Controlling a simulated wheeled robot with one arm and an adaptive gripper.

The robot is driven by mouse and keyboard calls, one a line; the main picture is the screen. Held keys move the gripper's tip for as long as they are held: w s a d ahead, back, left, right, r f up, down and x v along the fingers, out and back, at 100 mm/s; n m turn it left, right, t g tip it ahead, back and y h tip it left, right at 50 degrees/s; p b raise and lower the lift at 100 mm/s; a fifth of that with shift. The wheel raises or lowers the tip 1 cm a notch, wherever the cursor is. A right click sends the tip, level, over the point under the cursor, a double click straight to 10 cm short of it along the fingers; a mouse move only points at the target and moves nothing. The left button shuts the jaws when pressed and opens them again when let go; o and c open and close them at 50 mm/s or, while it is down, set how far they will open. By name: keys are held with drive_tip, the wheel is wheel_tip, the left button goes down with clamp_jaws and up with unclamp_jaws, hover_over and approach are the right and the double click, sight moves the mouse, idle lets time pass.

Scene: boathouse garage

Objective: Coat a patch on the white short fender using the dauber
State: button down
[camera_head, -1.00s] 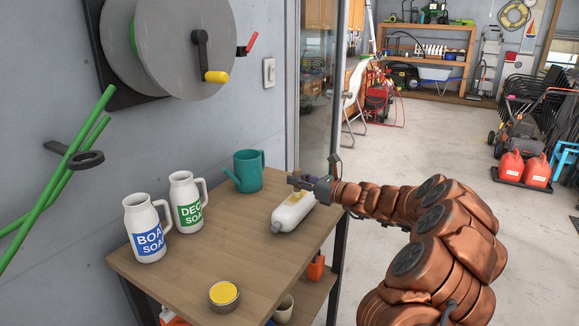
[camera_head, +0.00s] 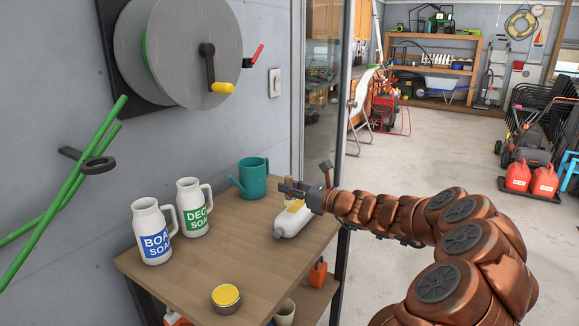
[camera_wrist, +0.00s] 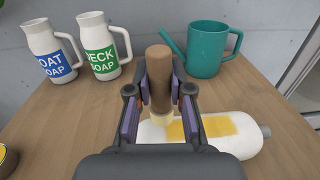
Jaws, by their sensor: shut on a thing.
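The white short fender (camera_head: 300,222) lies on its side on the wooden table, with a yellow coated patch on its upper face. The fender (camera_wrist: 235,146) and its yellow patch (camera_wrist: 208,127) show clearly in the wrist view. My gripper (camera_head: 292,189) is over the far end of the fender. In the wrist view my gripper (camera_wrist: 160,90) is shut on the dauber, whose brown handle (camera_wrist: 159,75) stands upright between the fingers. The dauber's pale tip (camera_wrist: 161,117) points down at the fender by the patch's left part; I cannot tell if it touches.
An open tin of yellow (camera_head: 226,295) stands at the table's (camera_head: 190,275) near edge. A boat soap jug (camera_head: 153,235), a deck soap jug (camera_head: 193,210) and a teal watering can (camera_head: 253,178) stand along the wall side. The table's middle is clear.

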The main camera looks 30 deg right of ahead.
drive_tip(key=shift+r+p, duration=2)
drive_tip(key=shift+r, duration=0.55)
drive_tip(key=shift+d, duration=0.1)
